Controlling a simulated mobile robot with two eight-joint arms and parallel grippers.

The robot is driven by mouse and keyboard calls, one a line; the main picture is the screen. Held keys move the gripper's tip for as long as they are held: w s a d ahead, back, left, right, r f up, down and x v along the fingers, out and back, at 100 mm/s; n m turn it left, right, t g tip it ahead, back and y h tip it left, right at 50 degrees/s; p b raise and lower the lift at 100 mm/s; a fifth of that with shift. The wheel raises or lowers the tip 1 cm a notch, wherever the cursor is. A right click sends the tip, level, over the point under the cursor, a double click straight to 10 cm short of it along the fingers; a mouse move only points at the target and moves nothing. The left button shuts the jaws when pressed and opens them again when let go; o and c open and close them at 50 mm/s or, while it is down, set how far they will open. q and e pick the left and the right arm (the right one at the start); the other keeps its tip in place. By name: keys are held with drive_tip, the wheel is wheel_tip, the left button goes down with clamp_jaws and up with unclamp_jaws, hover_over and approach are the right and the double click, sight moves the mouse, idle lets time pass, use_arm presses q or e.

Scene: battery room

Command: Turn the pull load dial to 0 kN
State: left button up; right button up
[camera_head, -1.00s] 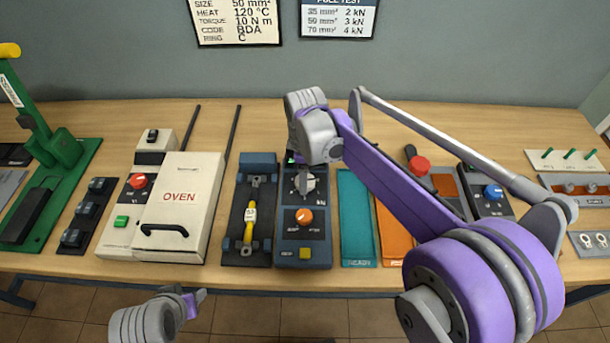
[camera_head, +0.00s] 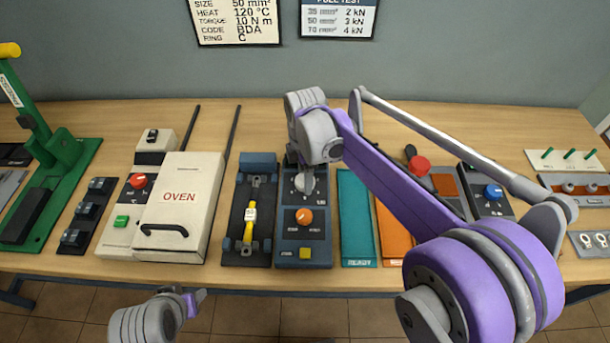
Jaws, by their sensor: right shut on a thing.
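The pull test unit (camera_head: 303,234) is a dark blue-grey box on the table, just right of the picture's middle line of devices. Near its top is the light grey load dial (camera_head: 305,184), partly covered by my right gripper. An orange knob (camera_head: 304,216) and a yellow button (camera_head: 305,253) sit lower on the box. My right gripper (camera_head: 307,172) points down over the dial and is shut on it; its fingertips are mostly hidden by the wrist. The scale marks are too small to read. My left gripper (camera_head: 197,298) is low in front of the table edge, away from everything; its finger opening does not show clearly.
A fixture with a yellow cable (camera_head: 250,236) stands close on the left, beside the white oven (camera_head: 178,207). Teal (camera_head: 355,220) and orange (camera_head: 393,236) mats lie to the right. Wall signs (camera_head: 338,18) hang behind. The back of the table is clear.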

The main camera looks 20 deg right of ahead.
drive_tip(key=o, duration=1.4)
drive_tip(key=shift+c, duration=0.2)
drive_tip(key=shift+r, duration=0.1)
wheel_tip(320, 180, up, 11)
drive_tip(key=shift+p, duration=0.4)
drive_tip(key=shift+f, duration=0.25)
